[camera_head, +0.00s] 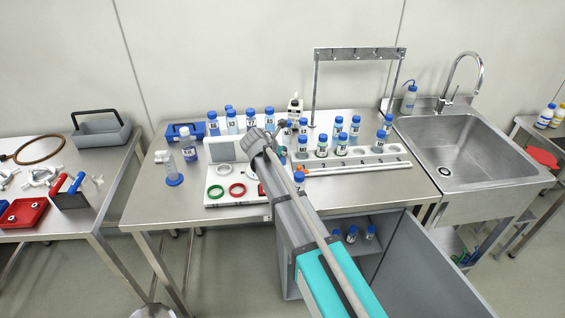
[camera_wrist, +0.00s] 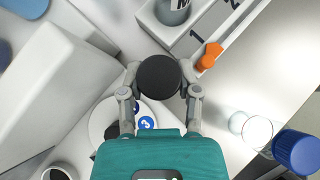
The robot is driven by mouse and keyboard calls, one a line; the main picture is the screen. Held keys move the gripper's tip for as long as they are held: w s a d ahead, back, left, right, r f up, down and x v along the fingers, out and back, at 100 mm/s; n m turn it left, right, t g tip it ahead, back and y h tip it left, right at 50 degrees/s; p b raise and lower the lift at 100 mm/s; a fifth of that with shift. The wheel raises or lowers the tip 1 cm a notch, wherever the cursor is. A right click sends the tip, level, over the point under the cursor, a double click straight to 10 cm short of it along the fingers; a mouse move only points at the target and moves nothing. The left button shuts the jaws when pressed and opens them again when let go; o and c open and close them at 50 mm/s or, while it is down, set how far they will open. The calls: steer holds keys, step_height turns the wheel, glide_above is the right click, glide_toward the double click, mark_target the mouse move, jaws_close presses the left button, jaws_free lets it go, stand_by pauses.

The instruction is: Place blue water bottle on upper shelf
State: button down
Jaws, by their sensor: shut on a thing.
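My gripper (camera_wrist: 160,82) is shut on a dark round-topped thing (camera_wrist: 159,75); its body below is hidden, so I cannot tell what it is. In the head view my gripper (camera_head: 284,126) is over the middle of the steel table (camera_head: 150,208). Several blue-capped bottles (camera_head: 270,117) stand at the back and in the white rack (camera_head: 378,151). I cannot tell which is the blue water bottle. A blue-tinted squeeze bottle (camera_head: 409,98) stands by the sink. Below the table, several bottles (camera_head: 351,235) stand on a shelf in an open cabinet (camera_head: 386,258).
The cabinet door (camera_head: 432,270) stands open below the sink (camera_head: 460,150). A metal hook rack (camera_head: 360,51) rises at the back. A white board with green (camera_head: 216,191) and red rings lies left of my arm. An orange piece (camera_wrist: 209,57) is right of my gripper.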

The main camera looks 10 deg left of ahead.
mark_target(282, 160)
steer(key=shift+f, duration=0.1)
steer(key=shift+w+a+f+b, duration=0.2)
steer(key=shift+w+f+b, duration=0.15)
steer(key=shift+f+b, duration=1.55)
steer(key=shift+b, duration=0.1)
steer(key=shift+f, duration=0.1)
steer(key=shift+c, duration=1.6)
jaws_free()
